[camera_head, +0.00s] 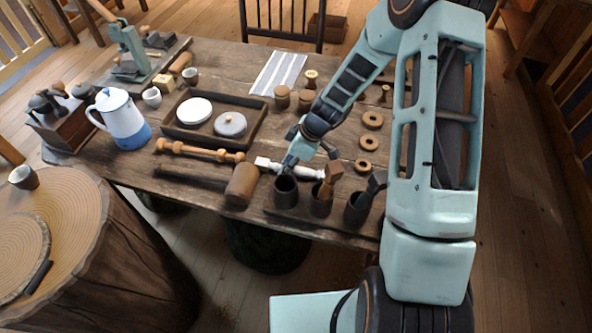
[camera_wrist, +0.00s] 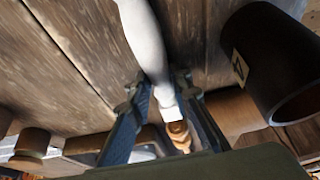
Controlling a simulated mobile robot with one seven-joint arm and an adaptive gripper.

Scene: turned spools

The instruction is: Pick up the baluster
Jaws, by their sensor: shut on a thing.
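The baluster (camera_head: 303,171) is a white turned piece with a square end, lying near the front edge of the wooden table in the head view. In the wrist view its white shaft (camera_wrist: 145,42) runs from the top down to a squared end between the fingers. My gripper (camera_head: 285,165) is over the white piece near its square end. The gripper (camera_wrist: 165,95) is shut on it, with one finger on each side. Part of the piece is hidden behind the gripper in the head view. Whether it touches the table is unclear.
Dark cups (camera_head: 285,192) holding tools stand close in front. A wooden mallet (camera_head: 242,184) and a brown turned spindle (camera_head: 198,150) lie to the left. A tray (camera_head: 214,120) with lids, a white-and-blue pot (camera_head: 121,120) and wooden rings (camera_head: 372,120) also surround the area.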

